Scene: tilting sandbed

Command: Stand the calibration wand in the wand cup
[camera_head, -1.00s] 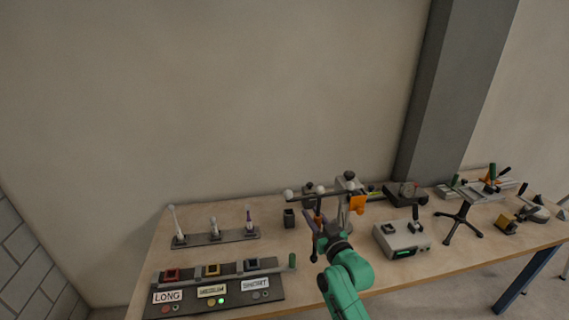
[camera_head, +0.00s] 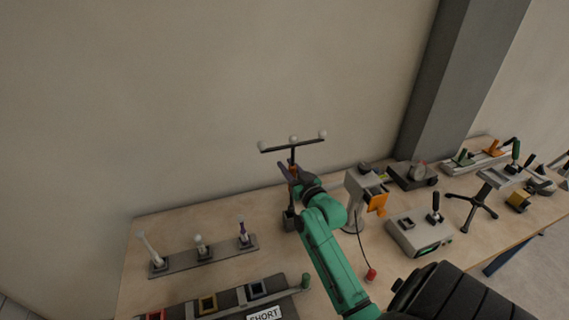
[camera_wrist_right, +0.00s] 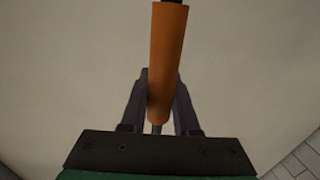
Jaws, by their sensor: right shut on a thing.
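The calibration wand has a dark crossbar (camera_head: 292,146) with three white balls and an orange handle (camera_wrist_right: 167,65). It stands about upright in the head view. My right gripper (camera_head: 292,174) is shut on the handle, below the crossbar; its fingers (camera_wrist_right: 158,102) close around the orange in the wrist view. The wand cup (camera_head: 290,221) is a small dark square cup on the table, directly below the wand in the head view. A dark lower end of the wand runs down to the cup's mouth; I cannot tell whether it is inside. My left gripper is not in view.
A grey stand with an orange flag (camera_head: 377,204) and a grey box (camera_head: 418,236) are to the right. The wall is close behind the table.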

